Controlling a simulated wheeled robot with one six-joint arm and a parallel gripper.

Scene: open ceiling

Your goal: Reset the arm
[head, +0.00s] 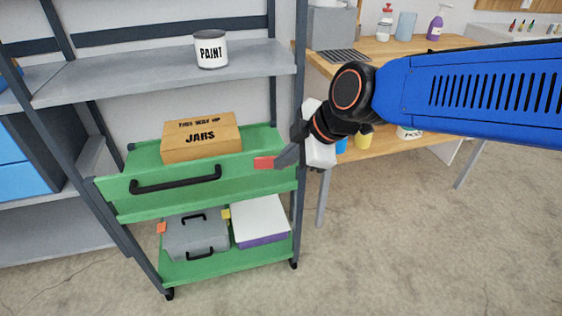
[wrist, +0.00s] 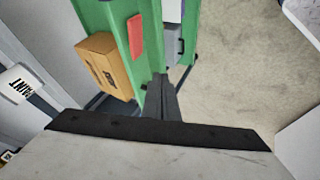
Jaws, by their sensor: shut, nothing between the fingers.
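My arm reaches in from the right in the head view. My gripper (head: 287,156) is at the right end of the green cart (head: 128,208), near a red tag (head: 264,162) on its upper tray. Its dark fingers also show in the wrist view (wrist: 159,92), shut together with nothing between them. In that view they point toward the cart's end, below the red tag (wrist: 135,37). I cannot tell whether the fingertips touch the cart.
A cardboard jars box (head: 202,146) sits on the cart's upper tray. A grey toolbox (head: 196,236) and a white-and-purple box (head: 259,220) are below. A paint can (head: 211,50) stands on the grey shelf. A wooden workbench (head: 390,50) is behind my arm. The front floor is clear.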

